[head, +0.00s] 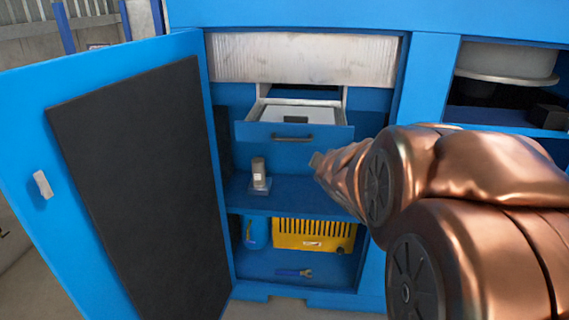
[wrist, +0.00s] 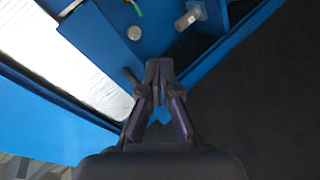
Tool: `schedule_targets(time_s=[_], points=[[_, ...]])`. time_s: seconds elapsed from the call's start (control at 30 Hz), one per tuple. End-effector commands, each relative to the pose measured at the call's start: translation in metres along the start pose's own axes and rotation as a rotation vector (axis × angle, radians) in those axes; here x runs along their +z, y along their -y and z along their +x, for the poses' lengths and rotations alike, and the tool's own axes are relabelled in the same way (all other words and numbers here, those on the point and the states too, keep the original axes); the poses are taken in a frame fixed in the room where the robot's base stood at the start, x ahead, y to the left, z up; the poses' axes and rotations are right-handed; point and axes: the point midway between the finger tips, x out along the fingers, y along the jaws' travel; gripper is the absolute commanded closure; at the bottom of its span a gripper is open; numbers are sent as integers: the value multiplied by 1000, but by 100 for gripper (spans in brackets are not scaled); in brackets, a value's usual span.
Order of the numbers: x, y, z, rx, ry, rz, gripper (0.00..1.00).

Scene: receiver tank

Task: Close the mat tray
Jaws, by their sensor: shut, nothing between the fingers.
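The mat tray (head: 330,133) is a drawer with a blue front and dark handle, pulled out of the open blue cabinet. A pale flat sheet with a small dark patch shows inside it. My gripper (head: 317,160) is just below and right of the tray's handle in the head view, partly hidden behind my copper-coloured arm. In the wrist view my gripper (wrist: 158,68) has its fingertips together, with nothing between them. A dark bar shows just left of the fingertips there; I cannot tell whether they touch it.
The cabinet door (head: 30,120) stands open at left. A small metal cylinder (head: 259,172) stands on the shelf below the tray; it also shows in the wrist view (wrist: 187,19). A yellow crate (head: 315,234) and a blue-handled tool (head: 293,273) are lower down.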

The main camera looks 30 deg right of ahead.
Motion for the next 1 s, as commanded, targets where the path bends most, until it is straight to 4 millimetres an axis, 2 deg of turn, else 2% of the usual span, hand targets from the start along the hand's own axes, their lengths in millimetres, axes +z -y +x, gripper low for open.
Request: schedule_targets(time_s=[0.03, 0.1, 0.27, 0.43, 0.63, 0.8, 1.0], points=[[5, -2, 10, 39, -42, -44, 100], [2, -11, 16, 87, -112, -119, 100], [-8, -17, 22, 178, -278, -289, 100], [-16, -7, 18, 247, -456, -455, 100], [-21, 14, 3, 295, -627, -587, 100], [-24, 25, -7, 312, -705, -633, 100], [-30, 26, -6, 315, -725, -643, 100]])
